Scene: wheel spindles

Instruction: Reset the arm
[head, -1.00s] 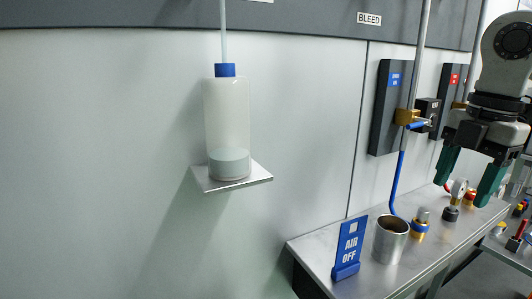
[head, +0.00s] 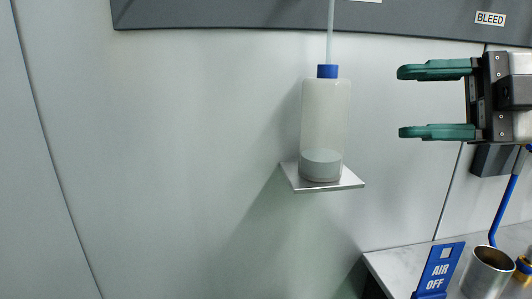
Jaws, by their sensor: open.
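My gripper (head: 401,102) is at the right of the head view, in front of the wall. Its two green fingers point left and lie level, one above the other, wide apart. Nothing is between them. The fingertips are to the right of a translucent bottle (head: 325,112) in the picture and apart from it.
The blue-capped bottle stands on a small metal wall shelf (head: 351,181), with a tube rising from its cap. Lower right, a metal bench (head: 400,262) carries a blue AIR OFF sign (head: 438,270) and a metal cup (head: 488,270). The wall at left is bare.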

